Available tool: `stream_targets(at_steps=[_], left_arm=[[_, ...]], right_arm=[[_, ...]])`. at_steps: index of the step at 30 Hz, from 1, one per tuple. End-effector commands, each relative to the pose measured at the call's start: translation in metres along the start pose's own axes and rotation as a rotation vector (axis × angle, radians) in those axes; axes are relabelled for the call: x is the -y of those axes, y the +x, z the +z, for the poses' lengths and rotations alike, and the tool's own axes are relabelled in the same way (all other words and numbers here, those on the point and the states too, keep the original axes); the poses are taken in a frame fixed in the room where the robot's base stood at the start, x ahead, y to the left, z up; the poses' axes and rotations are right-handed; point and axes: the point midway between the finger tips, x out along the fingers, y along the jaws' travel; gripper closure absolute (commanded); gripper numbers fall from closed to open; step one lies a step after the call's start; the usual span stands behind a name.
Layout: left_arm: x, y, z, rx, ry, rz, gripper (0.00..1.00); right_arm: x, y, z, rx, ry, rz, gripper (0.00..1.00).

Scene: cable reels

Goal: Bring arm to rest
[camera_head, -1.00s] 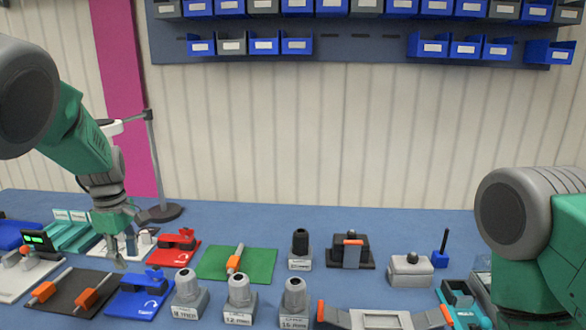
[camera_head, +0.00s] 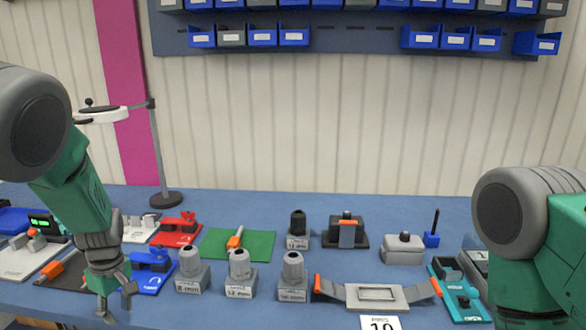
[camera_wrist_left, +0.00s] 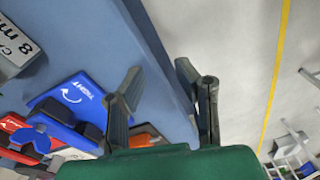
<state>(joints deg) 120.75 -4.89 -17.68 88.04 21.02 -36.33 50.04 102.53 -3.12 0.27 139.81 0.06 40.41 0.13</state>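My left gripper (camera_head: 117,304) hangs fingers down at the table's front edge, at the lower left of the head view. Its fingers are apart with nothing between them; the left wrist view shows the open fingers (camera_wrist_left: 160,82) over the table edge and floor. The blue tool (camera_head: 150,270) marked TIGHT lies just behind it and also shows in the left wrist view (camera_wrist_left: 70,102). Part of my right arm (camera_head: 530,240) shows at the right of the head view; its gripper is out of sight.
Several grey holders, including the 12 mm one (camera_head: 240,272), stand along the table front. A green mat (camera_head: 262,246) lies behind them. A lamp stand (camera_head: 160,160) rises at the back left.

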Motion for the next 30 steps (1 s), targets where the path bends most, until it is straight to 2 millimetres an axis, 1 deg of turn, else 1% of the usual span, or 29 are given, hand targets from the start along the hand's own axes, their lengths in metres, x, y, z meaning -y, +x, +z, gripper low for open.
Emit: stream_targets(at_steps=[1,2,5,6,8,9,11,12,14,15,18,21,25,30], left_arm=[[0.012,0.025,0.006,-0.006,0.040,-0.014,0.72],[0.019,0.038,0.010,-0.013,0.070,-0.018,0.72],[0.047,0.086,0.025,-0.035,0.194,-0.036,0.72],[0.062,0.109,0.034,-0.042,0.261,-0.044,0.72],[0.089,0.144,0.051,-0.052,0.377,-0.053,0.72],[0.109,0.166,0.064,-0.057,0.461,-0.057,0.72],[0.138,0.195,0.085,-0.059,0.595,-0.055,0.72],[0.159,0.212,0.101,-0.056,0.687,-0.050,0.72],[0.188,0.233,0.126,-0.050,0.823,-0.035,0.72],[0.207,0.243,0.142,-0.042,0.912,-0.020,0.72],[0.245,0.257,0.179,-0.023,1.099,0.028,0.72],[0.269,0.259,0.205,-0.009,1.225,0.075,0.72],[0.282,0.256,0.221,-0.003,1.302,0.113,0.72],[0.284,0.254,0.223,-0.005,1.316,0.121,0.72]], right_arm=[[0.000,0.008,0.001,0.001,0.000,0.000,0.60],[0.000,0.011,0.001,0.001,0.000,0.000,0.60],[0.000,0.024,0.002,0.001,0.000,0.000,0.60],[0.000,0.031,0.002,0.001,0.000,0.000,0.60],[0.000,0.042,0.003,0.001,0.000,0.000,0.60],[0.000,0.049,0.003,0.001,0.000,0.000,0.60],[0.001,0.061,0.004,0.001,0.000,0.000,0.60],[0.001,0.068,0.004,0.001,0.000,0.000,0.60],[0.001,0.079,0.005,0.001,0.000,0.000,0.60],[0.001,0.086,0.005,0.001,0.000,0.000,0.60],[0.001,0.100,0.006,0.001,0.000,0.000,0.60],[0.001,0.108,0.006,0.001,0.000,0.000,0.60],[0.001,0.111,0.007,0.001,0.000,0.000,0.60],[0.001,0.110,0.006,0.001,0.000,0.000,0.60]])
